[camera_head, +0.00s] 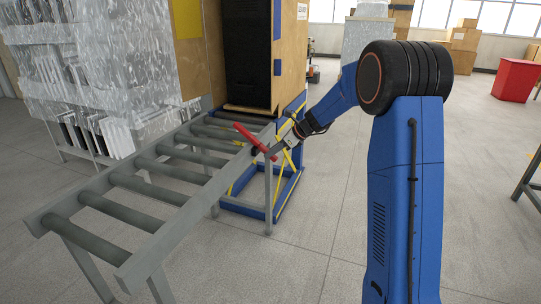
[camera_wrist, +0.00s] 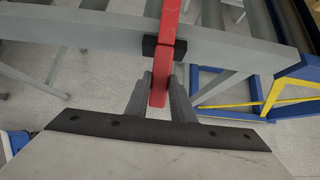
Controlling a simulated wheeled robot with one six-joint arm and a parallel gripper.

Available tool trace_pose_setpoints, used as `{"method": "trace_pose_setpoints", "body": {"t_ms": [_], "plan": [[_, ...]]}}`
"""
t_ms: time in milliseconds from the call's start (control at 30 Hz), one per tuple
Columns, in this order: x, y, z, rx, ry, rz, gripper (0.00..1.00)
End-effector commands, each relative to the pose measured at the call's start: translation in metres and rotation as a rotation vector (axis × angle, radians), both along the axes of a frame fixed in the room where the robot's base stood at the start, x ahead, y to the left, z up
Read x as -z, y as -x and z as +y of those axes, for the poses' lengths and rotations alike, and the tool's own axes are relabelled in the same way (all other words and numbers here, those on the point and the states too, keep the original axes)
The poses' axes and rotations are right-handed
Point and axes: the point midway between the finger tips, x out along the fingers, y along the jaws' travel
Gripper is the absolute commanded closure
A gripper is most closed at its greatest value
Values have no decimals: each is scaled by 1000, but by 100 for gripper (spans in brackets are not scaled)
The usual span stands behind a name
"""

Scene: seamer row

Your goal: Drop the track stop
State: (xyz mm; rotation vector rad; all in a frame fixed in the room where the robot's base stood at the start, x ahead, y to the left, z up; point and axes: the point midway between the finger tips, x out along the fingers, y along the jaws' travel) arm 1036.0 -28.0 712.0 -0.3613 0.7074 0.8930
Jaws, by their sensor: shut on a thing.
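The track stop is a red bar (camera_head: 250,137) on the near side rail of the grey roller track (camera_head: 175,222), tilted up and reaching over the rollers. In the wrist view the red bar (camera_wrist: 167,50) runs through a black bracket (camera_wrist: 165,47) on the grey rail. My gripper (camera_head: 276,152) is at the bar's outer end. In the wrist view my gripper (camera_wrist: 161,88) has a finger on each side of that end and is shut on it. The bar's far end is cut off by the top of the wrist view.
A tall wooden case with a dark front (camera_head: 247,55) stands at the track's far end, on a blue frame (camera_head: 262,208) with yellow stripes. Wrapped stacks (camera_head: 100,70) stand behind the track. A red bin (camera_head: 516,80) is at the far right. The floor between is clear.

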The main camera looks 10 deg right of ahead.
Motion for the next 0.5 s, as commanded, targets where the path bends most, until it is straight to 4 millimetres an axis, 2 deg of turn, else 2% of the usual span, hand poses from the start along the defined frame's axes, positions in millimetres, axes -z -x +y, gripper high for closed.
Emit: {"method": "trace_pose_setpoints", "body": {"t_ms": [500], "plan": [[-29, 0, -2, -1, 306, 218, 100]]}}
